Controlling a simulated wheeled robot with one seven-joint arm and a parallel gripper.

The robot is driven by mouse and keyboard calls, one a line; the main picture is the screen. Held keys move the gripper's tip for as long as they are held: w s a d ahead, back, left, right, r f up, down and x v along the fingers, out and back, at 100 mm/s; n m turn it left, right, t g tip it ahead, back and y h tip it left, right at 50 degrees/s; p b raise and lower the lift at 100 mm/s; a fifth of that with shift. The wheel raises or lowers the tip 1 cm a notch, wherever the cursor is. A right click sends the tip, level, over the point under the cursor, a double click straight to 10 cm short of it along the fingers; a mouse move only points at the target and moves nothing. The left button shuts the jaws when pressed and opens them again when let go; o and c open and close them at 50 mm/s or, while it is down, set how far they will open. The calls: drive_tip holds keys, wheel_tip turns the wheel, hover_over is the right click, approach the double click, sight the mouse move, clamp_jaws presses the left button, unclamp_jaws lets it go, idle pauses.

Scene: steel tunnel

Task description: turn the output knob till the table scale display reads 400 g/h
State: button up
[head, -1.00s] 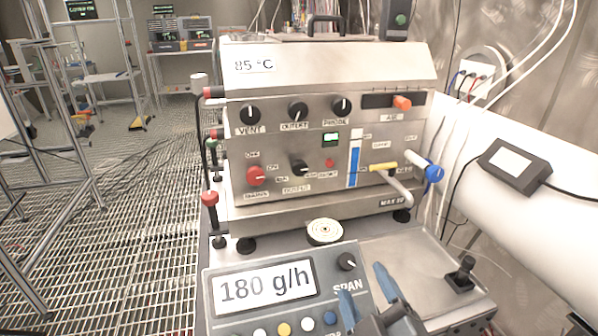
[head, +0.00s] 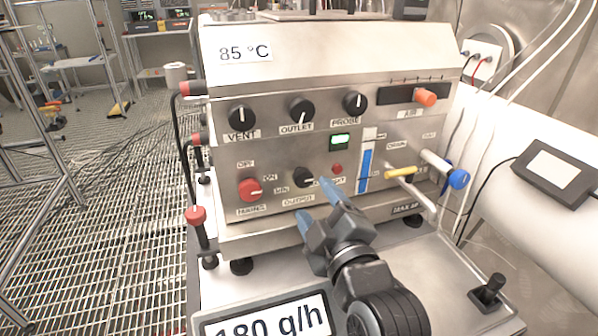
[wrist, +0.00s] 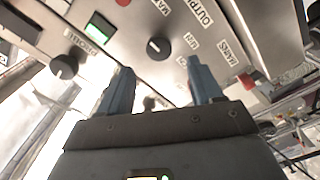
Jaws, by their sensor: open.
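The output knob (head: 303,177) is a small black knob low on the steel machine's front panel, above its OUTPUT label. It also shows in the wrist view (wrist: 158,48), with a pale pointer line, just beyond the fingertips and between them. My gripper (head: 314,201) has two blue fingers, spread apart and empty. In the head view it is just below and in front of the knob, and no contact shows. The table scale display (head: 268,318) reads 180 g/h; its lower part is cut off by the picture's bottom edge.
The red MAINS knob (head: 250,189) is left of the output knob. VENT, OUTLET and PROBE knobs (head: 354,103) run above. A yellow-handled drain lever (head: 400,173) and a blue knob (head: 458,179) stick out at right. A black joystick (head: 489,291) stands at front right.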

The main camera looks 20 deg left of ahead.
sight(304, 181)
drive_tip(key=p+x, duration=0.1)
drive_tip(key=x, duration=0.6)
drive_tip(key=shift+w+a, duration=0.15)
drive_tip(key=shift+w, duration=0.15)
drive_tip(key=c, duration=1)
